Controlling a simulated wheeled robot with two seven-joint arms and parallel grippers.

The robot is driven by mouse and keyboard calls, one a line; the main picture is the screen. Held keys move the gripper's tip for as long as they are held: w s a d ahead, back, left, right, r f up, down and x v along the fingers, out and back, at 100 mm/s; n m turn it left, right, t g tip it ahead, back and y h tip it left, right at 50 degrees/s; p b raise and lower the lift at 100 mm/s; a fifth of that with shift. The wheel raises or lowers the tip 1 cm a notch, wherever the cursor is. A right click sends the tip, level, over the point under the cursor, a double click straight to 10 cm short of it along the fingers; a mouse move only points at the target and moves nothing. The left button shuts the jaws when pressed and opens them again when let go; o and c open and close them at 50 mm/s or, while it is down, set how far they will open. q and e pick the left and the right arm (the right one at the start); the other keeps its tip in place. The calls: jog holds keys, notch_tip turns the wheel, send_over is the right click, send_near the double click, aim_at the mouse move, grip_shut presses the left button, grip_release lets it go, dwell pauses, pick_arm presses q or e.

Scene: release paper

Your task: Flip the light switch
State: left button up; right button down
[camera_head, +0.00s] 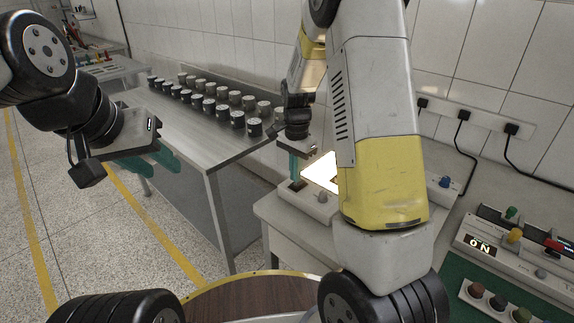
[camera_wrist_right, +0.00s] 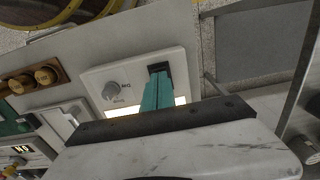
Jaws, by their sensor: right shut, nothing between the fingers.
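The light switch (camera_wrist_right: 164,70) is a small black rocker in a white panel (camera_wrist_right: 121,78), which also carries a grey knob (camera_wrist_right: 112,91). In the head view the white panel (camera_head: 309,203) sits on a bench beside a bright lit surface (camera_head: 322,172). My right gripper (camera_head: 295,180) points down at the switch, its teal fingers shut with nothing between them. In the right wrist view the fingertips (camera_wrist_right: 159,76) are at the switch and cover part of it; I cannot tell whether they press it. My left gripper (camera_head: 160,163) hangs in the air at the left, its finger gap unclear.
A metal table (camera_head: 185,125) with rows of dark, light-topped jars stands behind. A device with an "ON" display (camera_head: 480,246) and coloured knobs is at the right. Black cables run from wall sockets (camera_head: 464,115). A round wooden stool top (camera_head: 240,298) is in front.

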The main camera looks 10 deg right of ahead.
jog(key=shift+f, duration=0.65)
jog(key=shift+s+a+f, duration=0.1)
jog(key=shift+s+f, duration=0.1)
jog(key=shift+f, duration=0.05)
jog(key=shift+w+d+r, duration=0.1)
jog(key=shift+w+d, duration=0.45)
jog(key=shift+d, duration=0.2)
jog(key=shift+r, duration=0.1)
